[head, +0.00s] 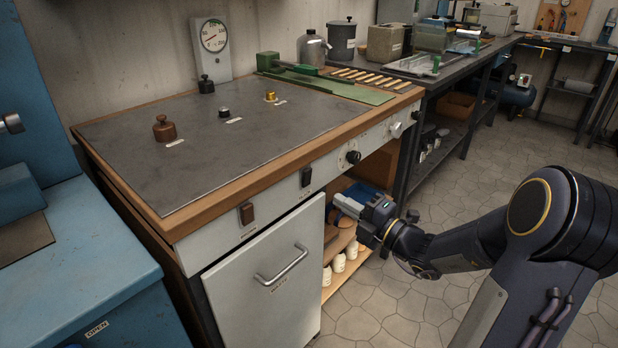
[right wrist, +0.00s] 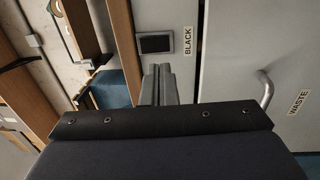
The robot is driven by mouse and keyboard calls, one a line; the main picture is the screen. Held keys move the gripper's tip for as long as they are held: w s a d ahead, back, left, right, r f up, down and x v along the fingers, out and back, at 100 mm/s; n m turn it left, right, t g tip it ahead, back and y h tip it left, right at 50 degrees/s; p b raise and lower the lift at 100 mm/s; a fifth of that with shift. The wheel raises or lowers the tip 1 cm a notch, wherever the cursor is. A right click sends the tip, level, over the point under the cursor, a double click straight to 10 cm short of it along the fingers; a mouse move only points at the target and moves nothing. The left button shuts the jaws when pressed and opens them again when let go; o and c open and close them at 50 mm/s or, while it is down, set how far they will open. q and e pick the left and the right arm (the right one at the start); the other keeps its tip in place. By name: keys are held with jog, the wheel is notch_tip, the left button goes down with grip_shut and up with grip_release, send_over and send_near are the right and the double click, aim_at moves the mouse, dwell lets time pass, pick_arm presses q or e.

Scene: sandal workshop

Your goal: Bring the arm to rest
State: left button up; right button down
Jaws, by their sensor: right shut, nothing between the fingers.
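My right arm comes in from the right in the head view, and its gripper (head: 340,201) is in front of the open shelves of the workbench, beside the waste door (head: 262,285). The gripper is shut and empty. In the right wrist view its two fingers (right wrist: 160,72) lie together, pointing at the bench front near the label "BLACK" (right wrist: 187,41). I cannot tell how close the fingertips are to the bench front. My left gripper is not in view.
Shelves below hold several pale bottles (head: 339,263). A blue cabinet (head: 95,260) stands at the left. The tiled floor (head: 385,310) is open around my right arm.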

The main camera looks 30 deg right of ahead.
jog(key=s+a+n+g+y, duration=0.4)
jog(key=s+a+n+g, duration=1)
jog(key=n, duration=1.3)
jog(key=s+f+n+t+h, duration=0.1)
jog(key=s+f+n+h, duration=0.3)
jog(key=n, duration=0.6)
jog(key=s+f+n+t+h, duration=0.1)
jog(key=s+n+h, duration=0.2)
jog(key=s+n, duration=0.55)
notch_tip(320, 180, up, 23)
jog(key=w+n+p, duration=0.1)
jog(key=n+p, duration=0.1)
jog(key=p, duration=2.1)
jog(key=shift+w+d+h, duration=0.3)
jog(key=shift+d+h, duration=0.05)
jog(key=shift+h, duration=0.05)
